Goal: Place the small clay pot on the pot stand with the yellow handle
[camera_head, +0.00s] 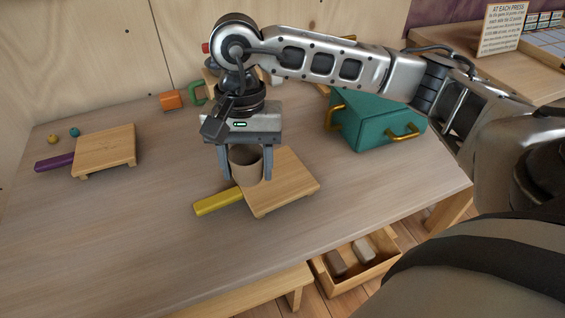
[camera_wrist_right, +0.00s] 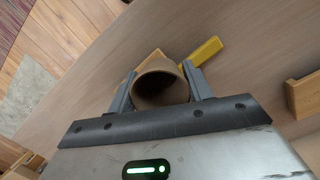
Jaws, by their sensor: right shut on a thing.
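The small clay pot (camera_head: 246,163) is brown, round and upright. My right gripper (camera_head: 247,172) is shut on it, one finger on each side. The pot also shows between the fingers in the right wrist view (camera_wrist_right: 160,84). In the head view it overlaps the left part of the pot stand with the yellow handle (camera_head: 286,187), a light wooden board on short feet. The yellow handle (camera_head: 218,201) points left. I cannot tell whether the pot touches the stand. In the wrist view the pot hides most of the board. My left gripper is not in view.
A stand with a purple handle (camera_head: 105,147) is at the left. A teal box with brass handles (camera_head: 375,122) stands to the right of the pot stand. An orange block (camera_head: 171,99) and a green object (camera_head: 196,92) lie at the back. The table's front left is clear.

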